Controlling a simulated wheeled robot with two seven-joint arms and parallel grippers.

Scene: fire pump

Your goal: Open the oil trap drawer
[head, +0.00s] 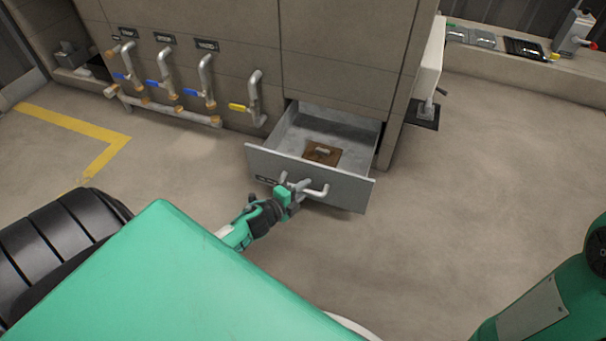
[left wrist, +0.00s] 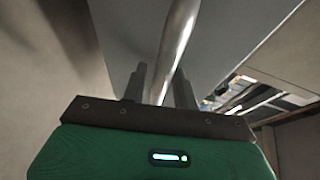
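The oil trap drawer (head: 310,178) is a grey metal drawer low in the cabinet. It stands pulled well out, and its inside shows in the head view. A bent metal handle (head: 318,191) sticks out from its front. My left gripper (head: 293,193) is at that handle. In the left wrist view the handle bar (left wrist: 181,40) runs between the two dark fingers (left wrist: 160,92), filling nearly all the gap, so the gripper looks shut on it. My right gripper is out of view.
A brown plate (head: 322,153) lies inside the drawer. Pipes with blue and yellow valve handles (head: 205,83) line the cabinet front to the left. A white box on a stand (head: 428,65) is at the right. The floor (head: 470,180) right of the drawer is clear.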

